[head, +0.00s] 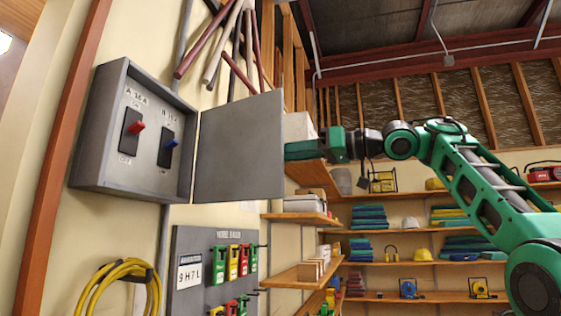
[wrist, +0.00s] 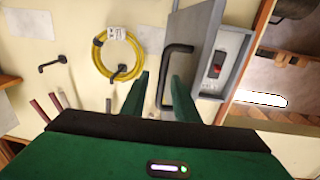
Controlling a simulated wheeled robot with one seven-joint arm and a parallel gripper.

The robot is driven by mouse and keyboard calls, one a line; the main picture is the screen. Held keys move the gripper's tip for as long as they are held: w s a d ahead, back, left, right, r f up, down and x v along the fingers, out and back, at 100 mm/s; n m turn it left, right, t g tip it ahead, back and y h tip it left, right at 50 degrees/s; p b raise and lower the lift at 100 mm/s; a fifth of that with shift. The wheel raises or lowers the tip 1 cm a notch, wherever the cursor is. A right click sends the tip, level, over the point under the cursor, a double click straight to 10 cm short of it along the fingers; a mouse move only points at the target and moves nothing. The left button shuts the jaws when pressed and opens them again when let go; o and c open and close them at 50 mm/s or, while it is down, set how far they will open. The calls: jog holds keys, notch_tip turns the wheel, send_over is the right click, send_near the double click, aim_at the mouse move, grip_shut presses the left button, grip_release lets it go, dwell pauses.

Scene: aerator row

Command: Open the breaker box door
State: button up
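The grey breaker box (head: 88,130) is on the wall at the left of the head view. Its red switch (head: 137,127) and blue switch (head: 171,143) are exposed. The door (head: 240,150) is swung well out to the right on its hinge side. In the wrist view the door (wrist: 190,32) carries a black bar handle (wrist: 164,75); the box (wrist: 236,48) shows beyond it. My gripper (wrist: 160,76) has its fingers apart, with the handle seen between them; I cannot tell whether they touch it. In the head view the door hides the fingertips.
A yellow coiled hose (head: 118,270) hangs below the box. A grey board (head: 215,245) with coloured items is under the door. Wooden shelves (head: 300,218) stand close behind and below my gripper. Long poles (head: 232,40) lean above the door.

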jog(key=v, duration=1)
jog(key=shift+d, duration=0.3)
dwell(0.4)
